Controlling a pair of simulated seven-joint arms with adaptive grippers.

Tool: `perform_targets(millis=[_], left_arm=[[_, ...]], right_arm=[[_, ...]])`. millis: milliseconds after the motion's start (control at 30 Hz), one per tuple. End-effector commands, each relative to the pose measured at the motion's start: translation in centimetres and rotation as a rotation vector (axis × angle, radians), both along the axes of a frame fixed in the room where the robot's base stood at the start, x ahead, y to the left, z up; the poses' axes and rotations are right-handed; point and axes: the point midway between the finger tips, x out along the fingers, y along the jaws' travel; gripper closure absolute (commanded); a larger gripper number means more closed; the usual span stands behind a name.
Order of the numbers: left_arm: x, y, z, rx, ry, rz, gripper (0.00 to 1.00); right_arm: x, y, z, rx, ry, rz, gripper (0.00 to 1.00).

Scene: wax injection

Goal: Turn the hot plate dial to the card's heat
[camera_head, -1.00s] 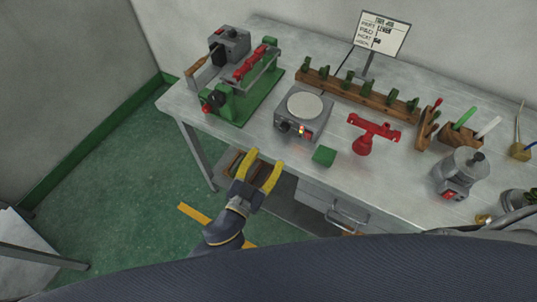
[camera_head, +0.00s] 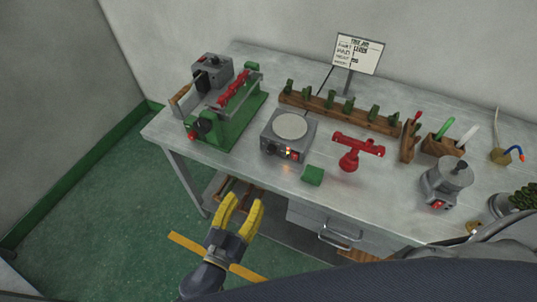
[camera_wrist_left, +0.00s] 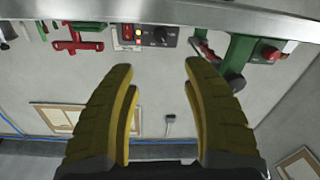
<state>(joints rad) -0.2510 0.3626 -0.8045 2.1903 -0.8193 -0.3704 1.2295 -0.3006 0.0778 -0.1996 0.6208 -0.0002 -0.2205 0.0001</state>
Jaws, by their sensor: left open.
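The hot plate (camera_head: 270,130) is a grey box with a round pale top, standing near the front of the bench. Its dark dial (camera_head: 269,149) is on the front face, left of a lit lamp and a red switch. In the left wrist view, the dial (camera_wrist_left: 160,35) is at the top, beyond the fingertips. The card (camera_head: 358,54) stands at the back; its small writing is not readable. My left gripper (camera_head: 240,199) has yellow fingers, spread and empty, in front of the bench and below the dial. It also shows in the left wrist view (camera_wrist_left: 159,66). My right gripper is not seen.
A green wax press (camera_head: 236,121) stands left of the hot plate. A green block (camera_head: 313,176) and a red stand (camera_head: 349,162) are to its right. A wooden rack (camera_head: 337,112) lies behind. The bench edge and drawer (camera_head: 340,233) are near my gripper.

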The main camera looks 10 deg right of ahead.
Motion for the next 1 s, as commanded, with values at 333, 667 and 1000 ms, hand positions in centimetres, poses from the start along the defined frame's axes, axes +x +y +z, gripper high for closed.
perform_targets(millis=[333, 667, 1000], left_arm=[[2.3, -1.5, 0.1, -0.020, 0.011, -0.001, 0.51], [6.1, -4.2, 0.0, -0.019, 0.012, 0.000, 0.51], [10.3, -7.1, 0.0, -0.019, 0.011, 0.000, 0.51]], right_arm=[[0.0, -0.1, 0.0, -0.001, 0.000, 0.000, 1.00], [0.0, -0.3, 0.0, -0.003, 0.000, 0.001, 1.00], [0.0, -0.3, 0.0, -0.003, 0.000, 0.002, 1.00]])
